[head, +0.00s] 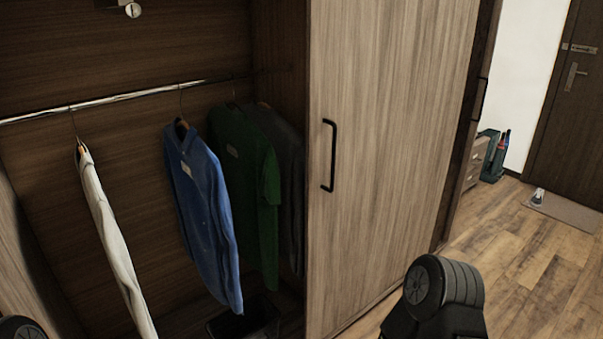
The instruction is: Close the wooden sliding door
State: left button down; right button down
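The wooden sliding door (385,130) is a light grey-brown panel in the middle of the head view. It has a black vertical bar handle (330,155) near its left edge. The left part of the wardrobe stands open, and its dark inside (130,45) shows to the left of the door. A black part of my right arm (443,290) shows at the bottom, in front of the door's lower right. A small part of my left arm (20,329) shows at the bottom left corner. Neither gripper is in view.
Inside hang a white garment (108,235), a blue shirt (203,205) and a green shirt (245,165) on a metal rail (110,97). A dark box (250,318) sits below. Wooden floor (540,265) lies open at the right, before a dark room door (570,130).

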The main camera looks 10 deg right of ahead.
aim_at(390, 84)
jog(key=i+l+u, duration=0.2)
jog(key=l, duration=0.3)
jog(key=i+l+u, duration=0.2)
jog(key=l, duration=0.35)
jog(key=l+u, duration=0.2)
jog(key=l, duration=0.35)
jog(key=i+l+u, duration=0.2)
jog(key=l, duration=0.4)
jog(key=l+u, duration=0.1)
jog(key=l, duration=3)
jog(key=i, duration=0.1)
